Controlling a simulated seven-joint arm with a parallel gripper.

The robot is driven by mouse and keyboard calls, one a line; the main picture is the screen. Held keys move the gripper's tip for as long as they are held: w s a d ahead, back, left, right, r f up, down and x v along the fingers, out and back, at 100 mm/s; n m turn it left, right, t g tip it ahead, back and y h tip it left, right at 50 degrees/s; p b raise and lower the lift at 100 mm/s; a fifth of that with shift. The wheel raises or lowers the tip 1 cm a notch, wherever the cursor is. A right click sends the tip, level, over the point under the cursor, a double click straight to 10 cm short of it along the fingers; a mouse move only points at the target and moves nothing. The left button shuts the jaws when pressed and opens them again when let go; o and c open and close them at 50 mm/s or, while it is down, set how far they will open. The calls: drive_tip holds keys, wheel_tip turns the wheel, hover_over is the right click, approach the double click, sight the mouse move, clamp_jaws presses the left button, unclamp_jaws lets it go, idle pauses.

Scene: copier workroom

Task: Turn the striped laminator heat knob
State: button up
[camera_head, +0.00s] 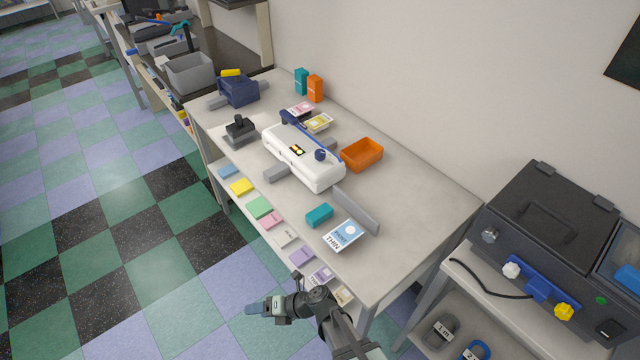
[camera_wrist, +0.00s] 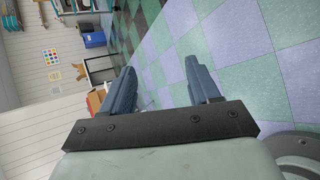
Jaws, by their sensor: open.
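A white laminator-like machine (camera_head: 304,166) with a blue bar and a small lit panel lies on the long table. A dark blue round knob (camera_head: 320,155) stands on its top, near its right end. I cannot make out stripes on it at this size. My gripper (camera_head: 254,308) is low in front of the table, over the floor, well apart from the machine. The wrist view shows my gripper (camera_wrist: 160,90) with its two fingers spread and nothing between them, facing the floor and a far wall. The machine is not in the wrist view.
An orange tray (camera_head: 362,154), teal box (camera_head: 319,215), upright grey plate (camera_head: 356,211) and THIN card (camera_head: 343,235) lie near the machine. A dark machine (camera_head: 550,240) at right carries white (camera_head: 511,269) and yellow (camera_head: 563,311) knobs. The table's right end is bare.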

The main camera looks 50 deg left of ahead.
drive_tip(key=w+a+r+n+t+h, duration=0.2)
drive_tip(key=w+a+r+n, duration=0.4)
drive_tip(key=a+r, duration=0.4)
drive_tip(key=w+a+r+n+t+h, duration=0.1)
drive_tip(key=w+a+r+n, duration=0.2)
drive_tip(key=a+r+n, duration=0.7)
wheel_tip(320, 180, up, 22)
drive_tip(key=n+t+h, duration=0.3)
drive_tip(key=t+h, duration=0.2)
hover_over(320, 152)
wheel_tip(320, 152, down, 13)
drive_tip(key=shift+r, duration=0.1)
drive_tip(key=shift+c, duration=0.2)
